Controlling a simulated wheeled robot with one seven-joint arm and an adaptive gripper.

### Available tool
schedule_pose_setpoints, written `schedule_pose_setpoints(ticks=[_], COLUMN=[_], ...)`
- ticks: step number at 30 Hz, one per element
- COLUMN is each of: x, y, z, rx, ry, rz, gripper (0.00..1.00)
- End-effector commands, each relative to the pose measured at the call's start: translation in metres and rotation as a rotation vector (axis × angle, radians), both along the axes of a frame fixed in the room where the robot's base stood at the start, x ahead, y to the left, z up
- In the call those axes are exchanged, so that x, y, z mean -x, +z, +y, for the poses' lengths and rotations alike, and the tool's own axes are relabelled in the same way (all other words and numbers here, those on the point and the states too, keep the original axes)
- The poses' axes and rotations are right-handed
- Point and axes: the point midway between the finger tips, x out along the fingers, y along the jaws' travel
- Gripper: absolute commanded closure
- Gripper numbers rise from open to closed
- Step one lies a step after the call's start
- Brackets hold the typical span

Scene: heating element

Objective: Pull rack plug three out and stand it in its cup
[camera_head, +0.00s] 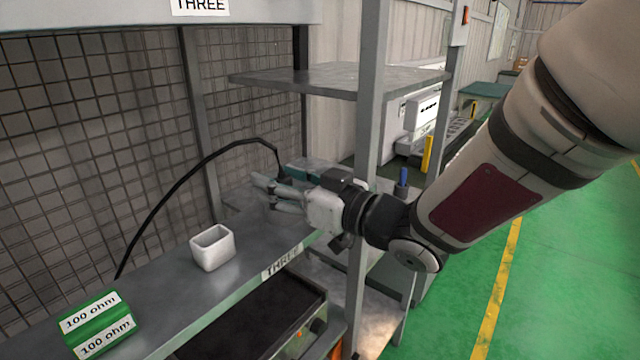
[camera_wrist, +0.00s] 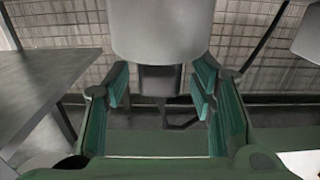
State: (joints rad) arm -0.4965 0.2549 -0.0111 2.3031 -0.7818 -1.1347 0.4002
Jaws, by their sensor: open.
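The black plug (camera_head: 283,178) with its black cable shows at my gripper's fingertips in the head view. My gripper (camera_head: 272,190) is open and level above the shelf, pointing left. In the wrist view its green-padded fingers (camera_wrist: 165,95) stand apart on either side of a dark block (camera_wrist: 160,80), which looks like the plug. A large pale shape meets that block at the picture's top; I cannot tell what it is. Whether the pads touch the plug is unclear. A white square cup (camera_head: 212,247) stands upright and empty on the shelf, left of my gripper.
The grey shelf (camera_head: 170,290) carries a THREE label (camera_head: 282,262) on its front edge. A green 100 ohm block (camera_head: 98,325) sits at its near left. A grey upright post (camera_head: 368,130) and an upper shelf (camera_head: 340,78) stand close to my arm. A mesh wall (camera_head: 90,120) closes the back.

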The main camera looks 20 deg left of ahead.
Motion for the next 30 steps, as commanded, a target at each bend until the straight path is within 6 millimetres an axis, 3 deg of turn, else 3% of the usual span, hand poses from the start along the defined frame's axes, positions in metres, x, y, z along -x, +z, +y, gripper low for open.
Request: schedule_pose_setpoints(ticks=[3,10,23,30], x=[0.0,0.0,0.0,-0.001], y=[0.0,0.0,0.004,0.027], z=[0.0,0.0,0.0,-0.001], rx=[0.0,0.0,-0.001,-0.003], ry=[0.0,0.0,0.0,-0.001], rz=[0.0,0.0,0.0,-0.006], gripper=[0.49,1.0,1.0,1.0])
